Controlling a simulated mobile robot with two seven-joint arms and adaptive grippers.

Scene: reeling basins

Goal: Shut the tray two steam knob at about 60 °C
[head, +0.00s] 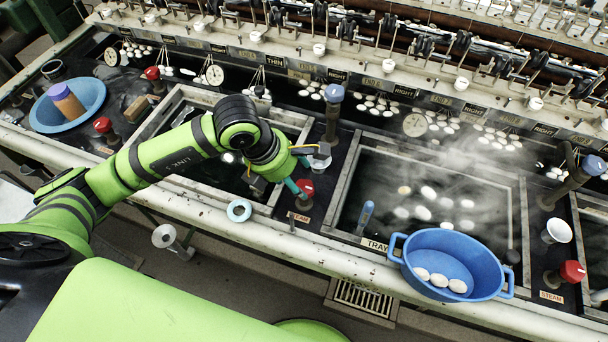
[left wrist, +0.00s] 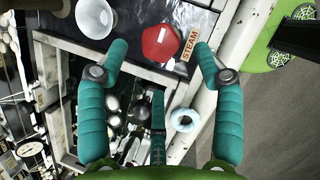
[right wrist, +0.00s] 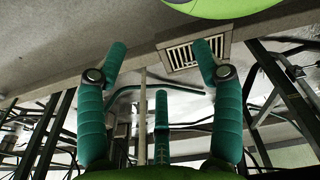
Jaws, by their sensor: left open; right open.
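A red steam knob (head: 305,187) stands on the dark panel between the two trays in the middle of the head view, above a STEAM label (head: 299,217). My left gripper (head: 299,176) is open right over it. In the left wrist view the red knob (left wrist: 162,47) shows between the two spread fingertips; I cannot tell whether they touch it. The tray (head: 345,190) to its right steams and holds several pale cocoons. A round dial (head: 415,124) stands behind this tray; its reading is too small to tell. My right gripper (right wrist: 158,60) is open and empty, facing the floor.
A blue two-handled basin (head: 450,262) with cocoons sits at the front rim of the right tray. A blue ring (head: 239,210) lies on the front ledge. A tall blue-topped post (head: 333,112) rises behind the knob. Another red knob (head: 572,270) is at far right.

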